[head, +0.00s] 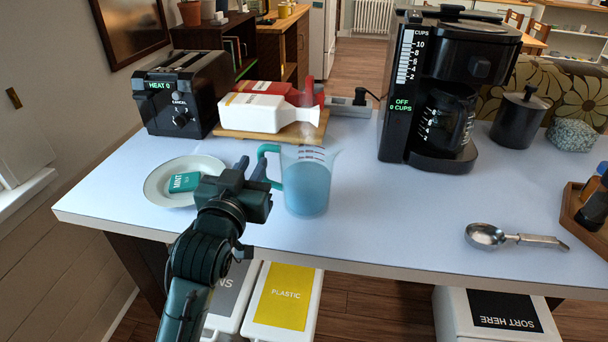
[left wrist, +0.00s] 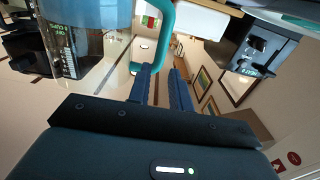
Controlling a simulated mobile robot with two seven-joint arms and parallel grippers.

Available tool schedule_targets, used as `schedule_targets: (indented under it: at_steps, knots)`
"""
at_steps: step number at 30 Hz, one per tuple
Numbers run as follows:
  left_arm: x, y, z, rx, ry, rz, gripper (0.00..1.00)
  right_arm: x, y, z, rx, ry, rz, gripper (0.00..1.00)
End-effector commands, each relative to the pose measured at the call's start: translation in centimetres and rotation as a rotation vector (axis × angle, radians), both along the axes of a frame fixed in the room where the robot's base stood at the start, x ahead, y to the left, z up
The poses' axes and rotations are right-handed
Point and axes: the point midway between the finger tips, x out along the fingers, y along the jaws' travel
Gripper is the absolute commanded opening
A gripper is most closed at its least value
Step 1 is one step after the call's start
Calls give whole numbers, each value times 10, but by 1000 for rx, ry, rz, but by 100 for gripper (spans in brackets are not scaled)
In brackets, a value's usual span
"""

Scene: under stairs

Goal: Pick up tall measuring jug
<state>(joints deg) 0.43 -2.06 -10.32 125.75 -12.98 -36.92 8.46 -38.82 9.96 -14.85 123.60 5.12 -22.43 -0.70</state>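The tall measuring jug (head: 307,182) is see-through blue with red marks and a teal handle on its left side. It stands upright on the white counter in the head view. In the left wrist view the jug (left wrist: 105,25) is at the upper left, with its handle at the top middle. My left gripper (head: 252,166) is just left of the handle. Its two fingers (left wrist: 163,72) are apart with nothing between them, and the handle lies beyond their tips. I cannot tell whether a fingertip touches the handle. My right gripper is not in view.
A plate (head: 157,193) with a mint box (head: 185,182) lies left of my gripper. A board with a white bottle (head: 262,113) is behind the jug. A coffee maker (head: 396,140) stands right of it, and a metal scoop (head: 487,236) lies front right. The counter between is clear.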

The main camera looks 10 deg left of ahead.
Motion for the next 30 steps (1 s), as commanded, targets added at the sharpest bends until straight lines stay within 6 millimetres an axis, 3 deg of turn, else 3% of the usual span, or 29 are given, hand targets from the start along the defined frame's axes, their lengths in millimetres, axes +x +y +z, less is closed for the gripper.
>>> schedule_targets:
  at_steps: [11,19,26,30]
  knots:
    - [48,-5,-5,-1,1,1,21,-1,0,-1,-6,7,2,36]
    - [50,-5,-6,-1,1,1,20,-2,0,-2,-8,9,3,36]
    - [49,-5,-6,-1,1,0,1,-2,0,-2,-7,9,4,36]
    - [49,-5,-6,0,1,0,0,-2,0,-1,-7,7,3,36]
